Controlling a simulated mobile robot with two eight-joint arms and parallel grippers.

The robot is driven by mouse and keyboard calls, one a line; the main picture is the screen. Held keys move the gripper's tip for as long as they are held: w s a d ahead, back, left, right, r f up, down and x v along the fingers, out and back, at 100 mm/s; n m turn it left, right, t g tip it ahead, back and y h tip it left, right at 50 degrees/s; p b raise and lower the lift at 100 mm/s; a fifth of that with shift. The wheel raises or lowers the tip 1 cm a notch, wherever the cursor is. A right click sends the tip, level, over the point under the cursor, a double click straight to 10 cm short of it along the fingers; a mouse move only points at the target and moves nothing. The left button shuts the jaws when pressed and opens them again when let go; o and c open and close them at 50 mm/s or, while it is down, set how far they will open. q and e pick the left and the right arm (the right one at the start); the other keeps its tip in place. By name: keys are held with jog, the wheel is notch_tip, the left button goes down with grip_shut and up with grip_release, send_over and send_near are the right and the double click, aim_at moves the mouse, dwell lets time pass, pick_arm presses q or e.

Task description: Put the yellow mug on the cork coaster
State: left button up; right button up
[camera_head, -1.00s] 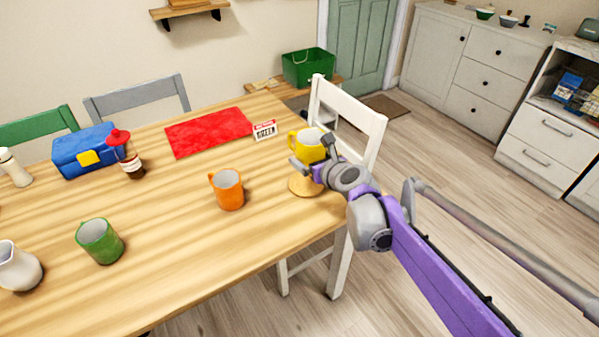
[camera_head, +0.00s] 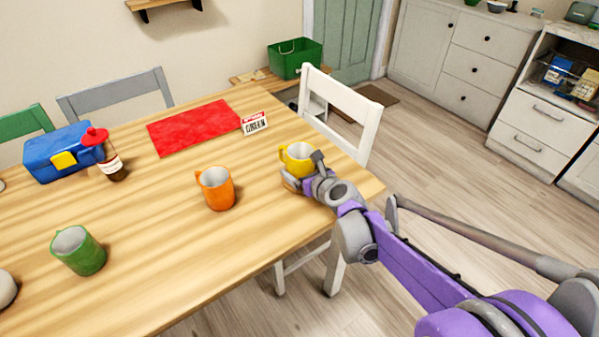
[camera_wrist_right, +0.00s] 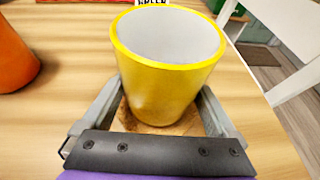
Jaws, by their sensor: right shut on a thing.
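The yellow mug (camera_head: 298,156) is upright near the right end of the wooden table, with its handle on the left in the head view. My right gripper (camera_head: 303,178) is shut on the mug, with one finger on each side of it in the right wrist view (camera_wrist_right: 158,108). The cork coaster (camera_wrist_right: 124,117) shows around the mug's base in the wrist view. The mug is over the coaster; whether its base touches the cork is hidden. In the head view the coaster is mostly hidden by the gripper and mug. My left gripper is not in view.
An orange mug (camera_head: 217,189) stands left of the yellow one, and a green mug (camera_head: 79,252) farther left. A small sign (camera_head: 254,123) stands behind, beside a red mat (camera_head: 193,128). A white chair (camera_head: 340,112) is close behind the right table edge.

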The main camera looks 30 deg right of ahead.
jog(key=shift+f, duration=0.25)
jog(key=o, duration=1.4)
jog(key=shift+f, duration=0.1)
jog(key=shift+r, duration=0.25)
jog(key=p+v, duration=0.3)
jog(key=v, duration=0.9)
